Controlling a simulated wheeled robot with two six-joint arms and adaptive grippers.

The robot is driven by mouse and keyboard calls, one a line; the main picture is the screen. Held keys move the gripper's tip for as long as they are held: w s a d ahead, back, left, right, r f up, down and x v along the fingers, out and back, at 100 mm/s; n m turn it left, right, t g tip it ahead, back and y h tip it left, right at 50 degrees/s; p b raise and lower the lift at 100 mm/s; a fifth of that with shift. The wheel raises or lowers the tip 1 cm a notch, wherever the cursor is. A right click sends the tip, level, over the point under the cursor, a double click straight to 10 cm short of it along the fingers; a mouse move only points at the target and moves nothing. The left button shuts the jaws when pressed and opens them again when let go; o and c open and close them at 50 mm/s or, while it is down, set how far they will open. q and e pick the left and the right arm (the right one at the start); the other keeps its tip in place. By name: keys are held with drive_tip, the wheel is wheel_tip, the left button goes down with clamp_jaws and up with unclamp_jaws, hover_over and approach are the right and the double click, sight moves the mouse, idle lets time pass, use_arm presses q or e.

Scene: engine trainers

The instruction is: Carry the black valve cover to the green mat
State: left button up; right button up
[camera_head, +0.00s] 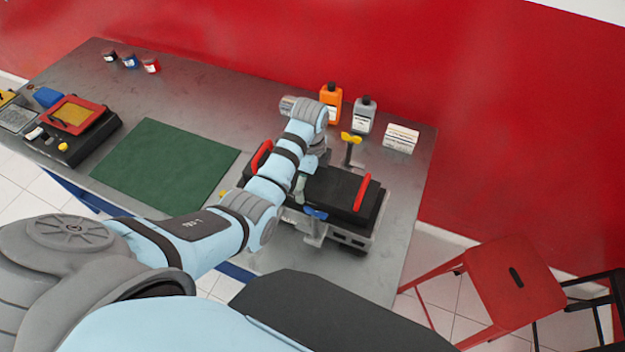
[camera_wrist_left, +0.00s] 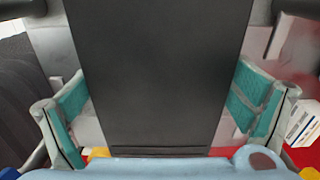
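The black valve cover (camera_head: 337,194) with two red handles lies on a grey engine block (camera_head: 348,240) at the right of the table. The dark green mat (camera_head: 165,166) lies flat and bare to its left. My left arm reaches over the cover, and my left gripper (camera_head: 300,188) points down at its middle, partly hidden. In the left wrist view, my left gripper (camera_wrist_left: 158,108) has its teal-padded fingers spread wide, with the black cover (camera_wrist_left: 155,75) filling the view between and beyond them. I cannot tell whether they touch it. My right gripper is not in view.
Yellow (camera_head: 351,138) and blue (camera_head: 315,213) winged clamps stand beside the cover. An orange bottle (camera_head: 331,103), a grey bottle (camera_head: 364,115) and a white box (camera_head: 401,138) stand behind. A trainer unit (camera_head: 70,130) is left of the mat; a red stool (camera_head: 512,285) stands right of the table.

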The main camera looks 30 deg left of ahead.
use_arm(q)
drive_tip(key=shift+d+r, duration=0.1)
drive_tip(key=c, duration=1.3)
drive_tip(key=shift+c, duration=0.4)
drive_tip(key=shift+r, duration=0.1)
